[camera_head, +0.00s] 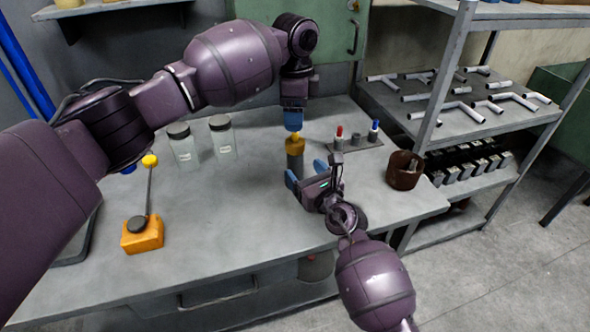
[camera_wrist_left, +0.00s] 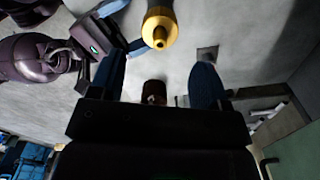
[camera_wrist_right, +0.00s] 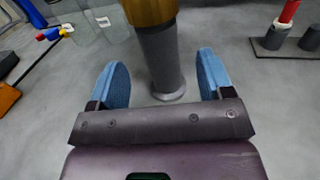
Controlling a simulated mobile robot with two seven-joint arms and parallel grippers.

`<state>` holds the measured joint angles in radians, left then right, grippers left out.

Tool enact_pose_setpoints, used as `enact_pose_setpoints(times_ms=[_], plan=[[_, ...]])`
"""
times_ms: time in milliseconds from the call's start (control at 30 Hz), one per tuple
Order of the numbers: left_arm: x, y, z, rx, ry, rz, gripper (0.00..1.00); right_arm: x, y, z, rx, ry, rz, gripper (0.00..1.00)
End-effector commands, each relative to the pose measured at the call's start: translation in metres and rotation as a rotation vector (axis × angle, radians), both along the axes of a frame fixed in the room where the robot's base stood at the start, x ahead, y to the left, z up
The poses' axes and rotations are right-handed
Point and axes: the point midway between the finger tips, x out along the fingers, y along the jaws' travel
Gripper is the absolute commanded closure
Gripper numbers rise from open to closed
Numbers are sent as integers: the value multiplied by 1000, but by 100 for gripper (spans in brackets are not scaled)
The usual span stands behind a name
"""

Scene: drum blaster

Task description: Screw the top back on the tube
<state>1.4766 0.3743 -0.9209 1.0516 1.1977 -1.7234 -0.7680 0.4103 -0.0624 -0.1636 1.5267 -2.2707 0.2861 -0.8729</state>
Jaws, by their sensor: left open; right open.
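The grey tube (camera_head: 295,163) stands upright on the table with the gold top (camera_head: 295,143) sitting on its upper end. Whether the top is threaded on cannot be told. My left gripper (camera_head: 293,122) points down just above the top, open and empty. In the left wrist view the gold top (camera_wrist_left: 159,30), with its narrow nozzle, lies just beyond the open fingers. My right gripper (camera_head: 305,173) is open, low beside the tube. In the right wrist view the grey tube body (camera_wrist_right: 160,58) rises between and beyond the two blue fingers, with gaps on both sides.
Two lidded glass jars (camera_head: 221,138) stand left of the tube. An orange block with a yellow-tipped rod (camera_head: 142,235) is at front left. A small rack with red and blue pieces (camera_head: 357,145) and a brown cup (camera_head: 404,172) are at right. The table (camera_head: 225,215) is clear in front.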

Motion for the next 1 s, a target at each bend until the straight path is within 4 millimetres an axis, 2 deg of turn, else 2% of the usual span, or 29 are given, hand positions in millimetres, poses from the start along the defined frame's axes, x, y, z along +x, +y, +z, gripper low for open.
enact_pose_setpoints(times_ms=[200, 433, 933, 1000], plan=[[0, 0, 0, 0, 0, 0, 30, 29, 17, 0, -1, 0, 2, 26], [0, 0, 0, 0, 0, 0, 30, 50, 28, 0, -2, -1, 1, 26], [0, 0, 0, 0, 0, 0, 30, 57, 32, 0, 0, 0, -1, 26], [0, 0, 0, 0, 0, 0, 30, 57, 32, 0, 0, 0, -1, 36]])
